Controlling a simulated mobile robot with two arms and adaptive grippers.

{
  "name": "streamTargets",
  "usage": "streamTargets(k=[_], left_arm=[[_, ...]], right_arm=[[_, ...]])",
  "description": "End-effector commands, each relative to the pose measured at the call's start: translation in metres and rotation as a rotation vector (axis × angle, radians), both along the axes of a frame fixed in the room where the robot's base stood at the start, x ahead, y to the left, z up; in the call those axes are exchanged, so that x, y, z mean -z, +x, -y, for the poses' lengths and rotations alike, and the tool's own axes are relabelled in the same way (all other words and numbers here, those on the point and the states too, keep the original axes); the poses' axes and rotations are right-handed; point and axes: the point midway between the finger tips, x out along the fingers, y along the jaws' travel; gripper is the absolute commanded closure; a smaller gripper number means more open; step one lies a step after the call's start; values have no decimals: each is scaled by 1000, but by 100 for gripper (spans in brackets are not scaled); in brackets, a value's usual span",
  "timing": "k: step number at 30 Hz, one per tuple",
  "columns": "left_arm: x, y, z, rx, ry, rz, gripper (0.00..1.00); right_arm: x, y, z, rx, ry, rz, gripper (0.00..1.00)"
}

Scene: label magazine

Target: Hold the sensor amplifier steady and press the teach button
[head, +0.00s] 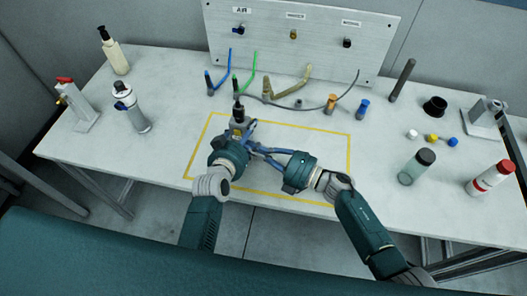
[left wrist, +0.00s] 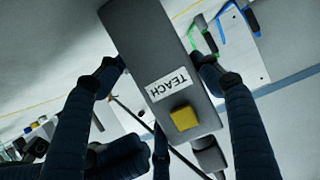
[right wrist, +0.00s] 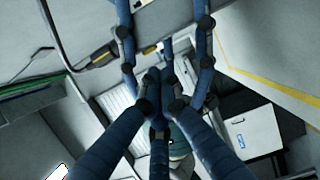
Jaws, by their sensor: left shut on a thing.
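The sensor amplifier (left wrist: 160,60) is a dark grey box with a white TEACH label (left wrist: 170,86) and a square yellow button (left wrist: 184,118). In the head view, the amplifier (head: 239,112) stands upright near the left side of the yellow outline. My left gripper (left wrist: 158,72) is shut on it, one finger on each side; it also shows in the head view (head: 246,130). My right gripper (right wrist: 160,88) has its fingers drawn together and holds nothing visible. In the head view the right gripper (head: 257,150) points left, close beside the left gripper. Nothing visibly covers the button.
A grey panel (head: 300,40) with labelled connectors stands behind. Blue, green and beige cables and a dark cable (head: 357,85) lie behind the grippers. The outlined area (head: 320,140) right of the amplifier is clear.

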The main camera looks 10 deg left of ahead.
Motion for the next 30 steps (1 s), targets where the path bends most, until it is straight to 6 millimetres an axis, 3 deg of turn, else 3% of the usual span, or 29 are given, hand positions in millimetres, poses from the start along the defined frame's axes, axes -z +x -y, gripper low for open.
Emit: streamTargets(k=[3, 9, 20, 30], left_arm=[[1, 0, 0, 0, 1, -2, 70], [1, 0, -1, -1, 1, -2, 70], [1, 0, -1, -1, 1, -2, 70], [1, -1, 0, 0, 1, -2, 70]], right_arm=[[0, 7, -18, 1, 2, -2, 100], [0, 12, -33, 1, -1, -1, 100], [0, 13, -35, 0, -1, 0, 100], [0, 33, -32, 3, 0, -1, 100]])
